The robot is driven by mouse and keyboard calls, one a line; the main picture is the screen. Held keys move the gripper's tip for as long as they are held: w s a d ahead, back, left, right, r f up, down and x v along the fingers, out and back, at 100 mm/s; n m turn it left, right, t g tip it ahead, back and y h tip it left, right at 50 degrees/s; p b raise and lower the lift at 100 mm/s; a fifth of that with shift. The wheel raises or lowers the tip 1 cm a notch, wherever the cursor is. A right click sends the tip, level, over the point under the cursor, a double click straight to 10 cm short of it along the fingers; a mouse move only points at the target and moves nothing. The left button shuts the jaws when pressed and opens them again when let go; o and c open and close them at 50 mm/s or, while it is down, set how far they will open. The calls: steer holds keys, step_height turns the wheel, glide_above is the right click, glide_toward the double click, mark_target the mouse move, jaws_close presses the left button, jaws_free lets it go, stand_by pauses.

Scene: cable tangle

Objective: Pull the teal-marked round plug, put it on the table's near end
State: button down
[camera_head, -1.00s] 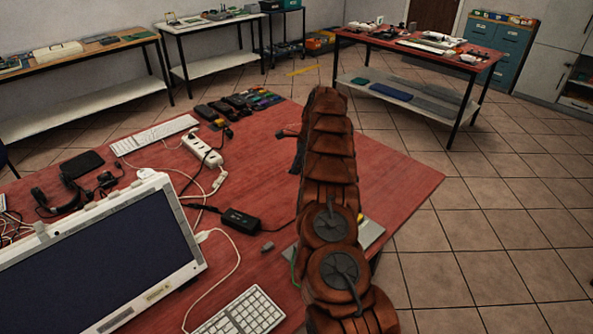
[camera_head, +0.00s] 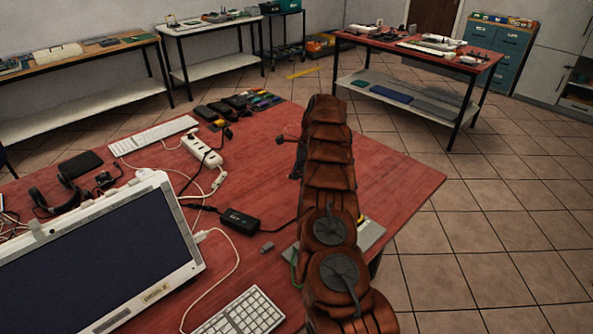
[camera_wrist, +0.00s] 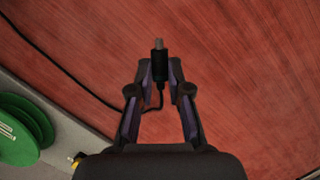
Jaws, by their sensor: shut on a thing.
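In the wrist view my gripper (camera_wrist: 160,72) is shut on a black plug (camera_wrist: 159,60) with a grey metal tip that points away from the gripper. A thin black cable trails from the plug, loops beside the fingers and runs to the upper left over the red table (camera_wrist: 240,60). No teal mark shows on the plug from this angle. In the head view my arm hides most of the gripper. A black adapter box (camera_head: 239,220) lies on the table, and a dark cable runs from it towards my arm.
A white power strip (camera_head: 201,150), monitor (camera_head: 100,255) and keyboard (camera_head: 240,312) are on the left of the table. A green spool (camera_wrist: 22,128) on a grey surface is at the wrist view's lower left. Bare red tabletop (camera_head: 395,180) lies right of my arm.

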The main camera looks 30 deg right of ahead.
mark_target(297, 188)
steer(key=shift+f+b, duration=0.9)
steer(key=shift+f, duration=1.35)
steer(key=c, duration=1)
jaws_free()
steer(key=shift+r, duration=0.1)
steer(key=shift+v, duration=5.85)
steer(key=shift+d, duration=0.1)
